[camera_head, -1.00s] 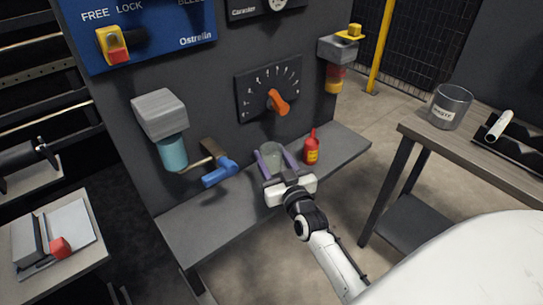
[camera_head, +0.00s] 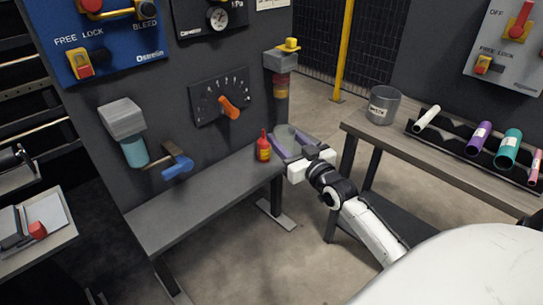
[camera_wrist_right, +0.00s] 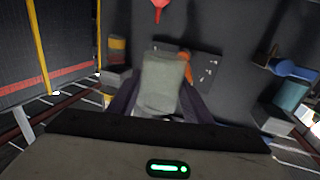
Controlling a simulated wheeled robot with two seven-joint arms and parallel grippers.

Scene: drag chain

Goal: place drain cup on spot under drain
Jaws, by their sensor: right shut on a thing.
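My right gripper (camera_head: 291,145) is shut on a grey translucent cup (camera_head: 285,137), which sits between its two purple fingers. In the right wrist view the cup (camera_wrist_right: 163,83) fills the space between the fingers. In the head view the cup is at the right end of the grey shelf (camera_head: 205,197), below the unit with a yellow knob and a red and amber bowl (camera_head: 281,85). I cannot tell whether the cup touches the shelf. No marked spot shows there; the gripper and cup cover that end. My left gripper is not in view.
A red bottle (camera_head: 264,149) stands on the shelf just left of the cup. Further left are a blue-handled valve (camera_head: 177,166) and a unit with a teal bowl (camera_head: 134,152). The shelf's left part is clear. A bench (camera_head: 400,140) with a metal bin (camera_head: 383,106) stands at the right.

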